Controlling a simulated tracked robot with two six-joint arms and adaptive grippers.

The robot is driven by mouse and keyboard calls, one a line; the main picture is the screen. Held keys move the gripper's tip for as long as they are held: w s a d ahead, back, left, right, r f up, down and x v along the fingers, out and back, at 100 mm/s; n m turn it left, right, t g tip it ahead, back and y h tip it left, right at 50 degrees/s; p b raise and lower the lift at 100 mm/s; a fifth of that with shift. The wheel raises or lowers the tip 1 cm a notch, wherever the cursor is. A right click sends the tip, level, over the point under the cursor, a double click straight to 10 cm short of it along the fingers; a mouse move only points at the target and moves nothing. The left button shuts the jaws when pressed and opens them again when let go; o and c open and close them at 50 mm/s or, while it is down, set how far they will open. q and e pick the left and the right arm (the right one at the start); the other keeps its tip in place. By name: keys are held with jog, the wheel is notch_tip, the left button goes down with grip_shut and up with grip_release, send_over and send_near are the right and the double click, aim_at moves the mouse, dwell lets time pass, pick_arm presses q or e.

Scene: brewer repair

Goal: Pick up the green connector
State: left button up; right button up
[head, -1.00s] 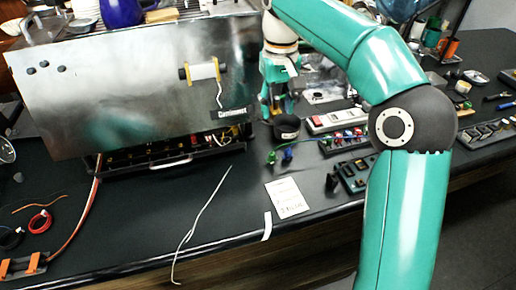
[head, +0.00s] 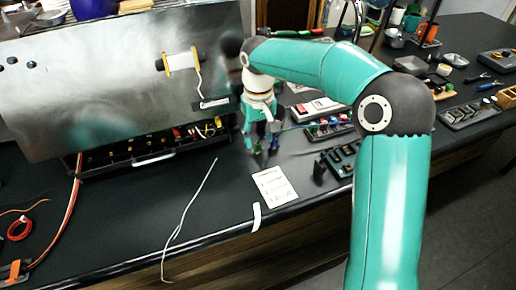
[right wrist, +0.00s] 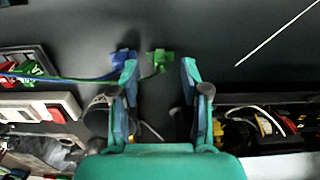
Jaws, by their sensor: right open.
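The green connector (right wrist: 160,62) lies on the dark table in the right wrist view, just beyond and between my open right fingertips, not gripped. A blue connector (right wrist: 122,58) lies close beside it, next to the left finger in that view. Green and blue cables run off to the left there. My right gripper (right wrist: 158,76) points down to the table in front of the panelled machine. In the head view my right gripper (head: 261,138) is over the connectors and the green connector (head: 258,151) shows only partly by the fingertips. My left gripper is out of view.
The brewer's metal panel (head: 120,85) and open drawer (head: 150,158) stand left of the gripper. A power strip (head: 316,108) and switch blocks (head: 342,160) are to the right. A paper card (head: 274,187) and a white wire (head: 190,220) lie in front.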

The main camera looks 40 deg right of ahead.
aim_at(258, 148)
jog(key=shift+f, duration=1.45)
grip_shut()
jog(key=shift+r, duration=0.15)
